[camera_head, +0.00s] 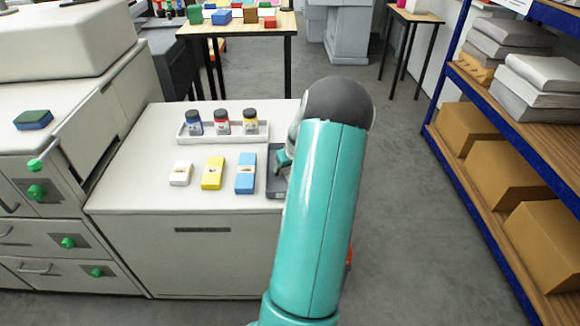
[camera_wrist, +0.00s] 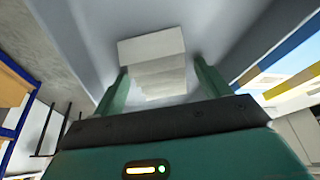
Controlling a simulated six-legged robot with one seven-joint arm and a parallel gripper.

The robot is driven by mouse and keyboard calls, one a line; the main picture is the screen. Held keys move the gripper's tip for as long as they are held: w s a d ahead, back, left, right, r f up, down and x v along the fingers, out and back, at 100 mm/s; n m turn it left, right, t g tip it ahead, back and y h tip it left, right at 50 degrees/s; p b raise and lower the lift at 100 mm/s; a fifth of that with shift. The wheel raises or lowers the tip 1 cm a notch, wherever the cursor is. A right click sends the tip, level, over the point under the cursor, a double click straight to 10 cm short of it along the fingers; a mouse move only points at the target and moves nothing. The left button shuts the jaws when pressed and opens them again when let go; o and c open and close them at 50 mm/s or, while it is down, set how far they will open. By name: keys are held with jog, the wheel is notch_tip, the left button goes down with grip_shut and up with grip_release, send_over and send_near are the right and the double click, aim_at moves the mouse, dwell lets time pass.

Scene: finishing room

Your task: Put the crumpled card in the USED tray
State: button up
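My gripper (camera_wrist: 162,70) shows in the wrist view as two green fingers set wide apart. A white, stepped or folded piece (camera_wrist: 152,50), which may be the crumpled card, lies between them. Its left edge meets the left finger, but I cannot tell whether both fingers press on it. In the head view my teal arm hides most of the gripper; only a small teal part shows at the right end of the counter. It is beside or over a dark grey tray (camera_head: 275,187), partly hidden by my arm. No USED label is readable, and no crumpled card shows in the head view.
On the white counter (camera_head: 130,180) stand white, yellow and blue packs (camera_head: 213,173) and a white tray (camera_head: 182,139) with three jars. A machine with green knobs (camera_head: 36,191) is at left. A blue-framed shelf (camera_head: 443,105) with boxes is at right. Floor (camera_head: 410,200) between is clear.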

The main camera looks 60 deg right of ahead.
jog(key=v, duration=1.2)
jog(key=shift+r, duration=0.15)
jog(key=w+a+r+n, duration=0.1)
jog(key=w+a+r, duration=0.35)
jog(key=a, duration=0.45)
jog(key=w+a+r+n, duration=0.2)
jog(key=w+a+r, duration=0.25)
jog(key=a, duration=0.55)
jog(key=w+a+r+n, duration=0.1)
jog(key=w+a+r, duration=0.3)
jog(key=a, duration=0.5)
jog(key=s+a+r+n+y, duration=0.1)
jog(key=s+a, duration=0.2)
jog(key=a, duration=0.5)
jog(key=s+a+r+n+t+y, duration=0.1)
jog(key=s+a, duration=0.2)
jog(key=a, duration=0.6)
jog(key=s+a+r+n+t+y, duration=0.1)
jog(key=s+a+n, duration=0.1)
jog(key=a, duration=0.7)
jog(key=shift+s+a, duration=0.2)
jog(key=shift+s, duration=0.6)
